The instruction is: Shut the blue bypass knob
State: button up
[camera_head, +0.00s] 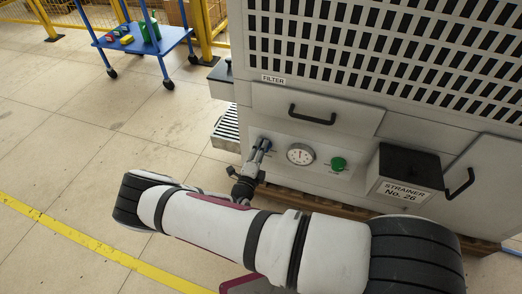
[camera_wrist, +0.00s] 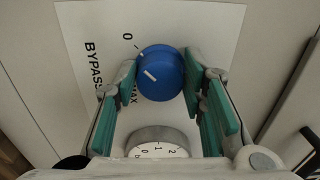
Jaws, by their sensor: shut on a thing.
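The blue bypass knob (camera_wrist: 163,80) shows in the wrist view, on a white plate printed BYPASS, with a 0 at upper left and MAX at lower left. A short white mark is on the knob's left part, between 0 and MAX. My gripper (camera_wrist: 160,70) has its green-padded fingers on either side of the knob and is shut on it. In the head view my gripper (camera_head: 259,153) reaches the left end of the heater's front panel, where its fingers mostly hide the knob.
A round dial gauge (camera_head: 300,154) sits right of the knob; it also shows in the wrist view (camera_wrist: 160,148). Farther right are a green knob (camera_head: 338,163) and a black strainer box (camera_head: 408,168). A filter drawer (camera_head: 350,117) is above. A blue cart (camera_head: 150,42) stands at upper left.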

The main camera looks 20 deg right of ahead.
jog(key=o, duration=1.1)
jog(key=v, duration=1.2)
